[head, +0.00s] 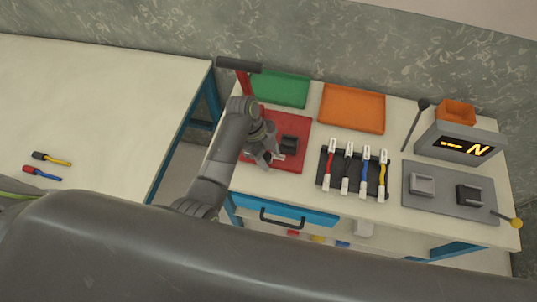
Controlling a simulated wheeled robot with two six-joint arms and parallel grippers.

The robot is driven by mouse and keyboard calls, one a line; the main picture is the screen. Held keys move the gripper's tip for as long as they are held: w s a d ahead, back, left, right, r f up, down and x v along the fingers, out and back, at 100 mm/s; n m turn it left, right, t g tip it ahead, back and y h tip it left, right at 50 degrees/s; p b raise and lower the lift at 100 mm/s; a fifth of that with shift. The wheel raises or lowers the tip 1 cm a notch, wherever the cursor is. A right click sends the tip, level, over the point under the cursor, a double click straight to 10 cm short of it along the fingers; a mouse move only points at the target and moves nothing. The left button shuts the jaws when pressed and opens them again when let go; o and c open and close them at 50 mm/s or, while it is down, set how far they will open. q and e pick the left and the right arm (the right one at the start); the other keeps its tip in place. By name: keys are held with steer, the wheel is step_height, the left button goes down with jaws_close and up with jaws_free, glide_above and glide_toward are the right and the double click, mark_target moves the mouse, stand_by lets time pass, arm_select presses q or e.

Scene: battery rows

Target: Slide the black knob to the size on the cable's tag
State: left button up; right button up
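A red base plate (295,166) lies on the right-hand bench, with a red post and a black bar handle (239,65) at its back left. A black block (289,144) sits on the plate. My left gripper (268,149) is low over the plate, just left of the block, and its fingers look apart. A small white patch shows by the fingertips, too small to read. I cannot make out a separate sliding knob; the gripper and arm cover part of the plate. Cables with white tags (366,153) lie in a black rack (326,159); the tag marks are unreadable. My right gripper is out of view.
Green (281,90) and orange (352,109) trays lie at the back. A grey display unit (461,142) and a grey plate (428,207) with two blocks stand at the right.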

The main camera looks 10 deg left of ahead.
mark_target(268, 154)
arm_select(q)
steer(key=shift+a, duration=0.2)
steer(key=shift+w+a+r, duration=0.1)
steer(key=shift+a+r, duration=0.05)
steer(key=shift+r, duration=0.2)
steer(key=b+v, duration=0.1)
steer(key=v, duration=0.3)
steer(key=shift+r, duration=0.2)
steer(key=w+a+b, duration=0.1)
steer(key=a, duration=0.2)
steer(key=w+a+b, duration=0.1)
steer(key=a, duration=0.2)
steer(key=w+a+b, duration=0.1)
steer(key=a+b, duration=0.1)
steer(key=a, duration=0.1)
steer(key=shift+a+f, duration=0.25)
steer(key=shift+w+a+r, duration=0.1)
steer(key=shift+w+a, duration=0.1)
steer(key=shift+a, duration=0.7)
